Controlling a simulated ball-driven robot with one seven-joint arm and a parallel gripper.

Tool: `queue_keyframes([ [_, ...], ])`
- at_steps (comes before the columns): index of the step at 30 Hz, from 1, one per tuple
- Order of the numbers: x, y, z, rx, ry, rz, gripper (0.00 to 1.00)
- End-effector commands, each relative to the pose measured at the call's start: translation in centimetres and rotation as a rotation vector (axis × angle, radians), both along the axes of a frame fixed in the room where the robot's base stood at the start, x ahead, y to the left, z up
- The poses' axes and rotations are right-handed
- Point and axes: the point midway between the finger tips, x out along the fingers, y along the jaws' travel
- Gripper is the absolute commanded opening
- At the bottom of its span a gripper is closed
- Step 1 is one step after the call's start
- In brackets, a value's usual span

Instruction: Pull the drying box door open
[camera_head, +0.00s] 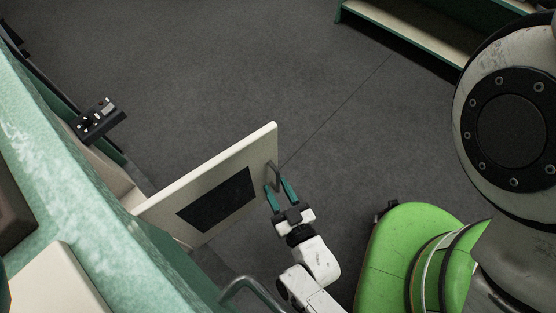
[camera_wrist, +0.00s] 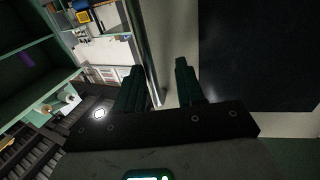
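The drying box door (camera_head: 262,150) is a cream panel with a dark window (camera_head: 217,200). It stands swung out from the green-topped unit at the left, well open. A thin grey handle (camera_head: 273,174) sits near its free edge. My gripper (camera_head: 279,189) is at the handle, its two teal fingers spread apart. In the wrist view the fingers of my gripper (camera_wrist: 158,80) are apart, with a thin pale bar, seemingly the handle (camera_wrist: 147,55), running between them. I see no clear contact of both fingers on it. The door's dark window (camera_wrist: 262,50) fills the right side there.
The green-topped unit (camera_head: 60,150) runs along the left, with a small black control box (camera_head: 97,118) on its far side. A curved grey rail (camera_head: 250,284) is below the door. A shelf (camera_head: 420,35) stands at the top right. Dark floor beyond the door is clear.

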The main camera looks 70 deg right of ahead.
Motion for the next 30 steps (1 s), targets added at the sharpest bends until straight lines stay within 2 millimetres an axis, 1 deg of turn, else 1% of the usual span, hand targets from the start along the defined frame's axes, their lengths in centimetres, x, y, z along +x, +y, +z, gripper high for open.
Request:
queue_keyframes([
  [5, -0.6, 0.6, 0.1, 0.001, 0.001, 0.000, 0.38],
  [8, -1.7, 1.6, 0.1, 0.002, 0.002, 0.001, 0.38],
  [15, -5.1, 4.8, 0.1, 0.003, 0.003, 0.003, 0.38],
  [21, -7.2, 6.6, 0.0, 0.001, 0.001, 0.001, 0.38],
  [25, -7.9, 7.2, 0.0, 0.001, 0.001, 0.001, 0.38],
  [30, -8.0, 7.3, 0.0, 0.000, 0.000, 0.001, 0.38],
])
